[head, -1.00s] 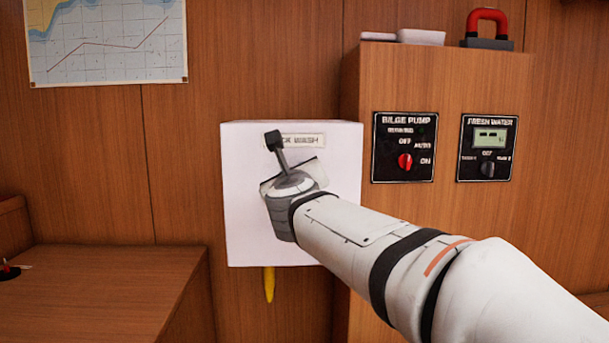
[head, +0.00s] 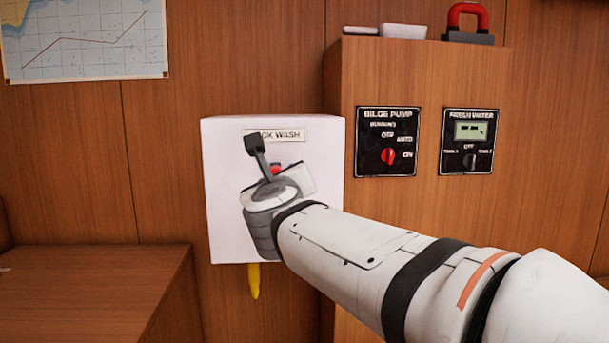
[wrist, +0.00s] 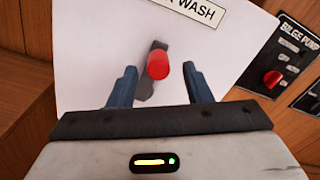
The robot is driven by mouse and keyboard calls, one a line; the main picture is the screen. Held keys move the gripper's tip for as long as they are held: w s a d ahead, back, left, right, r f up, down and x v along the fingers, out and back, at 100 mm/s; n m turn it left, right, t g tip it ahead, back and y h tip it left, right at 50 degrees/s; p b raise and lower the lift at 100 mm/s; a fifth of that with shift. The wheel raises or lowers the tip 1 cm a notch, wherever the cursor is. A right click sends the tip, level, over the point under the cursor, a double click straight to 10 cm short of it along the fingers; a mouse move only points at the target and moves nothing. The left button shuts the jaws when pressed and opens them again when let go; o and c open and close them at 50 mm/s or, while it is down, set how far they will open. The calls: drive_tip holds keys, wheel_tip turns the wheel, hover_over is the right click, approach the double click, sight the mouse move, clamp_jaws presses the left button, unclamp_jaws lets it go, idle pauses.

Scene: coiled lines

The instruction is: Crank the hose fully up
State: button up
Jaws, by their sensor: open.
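The hose reel is a white box (head: 222,150) on the wooden wall, with a label ending in "CK WASH" (head: 283,135). A yellow hose end (head: 254,281) hangs below it. In the wrist view the crank shows as a red knob (wrist: 157,65) on a dark arm (wrist: 144,91) against the white front (wrist: 95,40). The knob (head: 276,169) also peeks out above my wrist in the head view. My gripper (wrist: 164,78) is open, with one finger on each side of the knob, apart from it. My wrist hides most of the crank in the head view.
A wooden cabinet (head: 430,215) stands to the right, bearing a bilge pump panel (head: 375,165) and a fresh water panel (head: 455,130). A wooden counter (head: 90,280) is at lower left.

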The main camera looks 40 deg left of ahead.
drive_tip(key=shift+v, duration=1.5)
drive_tip(key=w+d+r+n+g+p, duration=0.1)
drive_tip(key=w+d+r+n+p, duration=0.5)
drive_tip(key=d+p, duration=0.3)
drive_tip(key=w+d+f+n+g+h+p, duration=0.1)
drive_tip(key=w+d+n+g+h+p, duration=0.25)
drive_tip(key=d+n+p, duration=0.95)
drive_tip(key=s+d+f+n+g+h+p, duration=0.1)
drive_tip(key=s+d+g+h+p, duration=0.1)
drive_tip(key=d, duration=0.9)
drive_tip(key=s+d+f+n+g+h+p, duration=0.1)
drive_tip(key=s+d+h+p, duration=0.3)
drive_tip(key=d, duration=0.7)
drive_tip(key=s+d+f+n+g+h+p, duration=0.1)
drive_tip(key=s+d+g+h+p, duration=0.2)
drive_tip(key=s+d+p, duration=0.4)
drive_tip(key=s+d, duration=0.1)
drive_tip(key=d, duration=0.3)
drive_tip(key=shift+s+d+f, duration=0.3)
drive_tip(key=shift+s+f, duration=0.1)
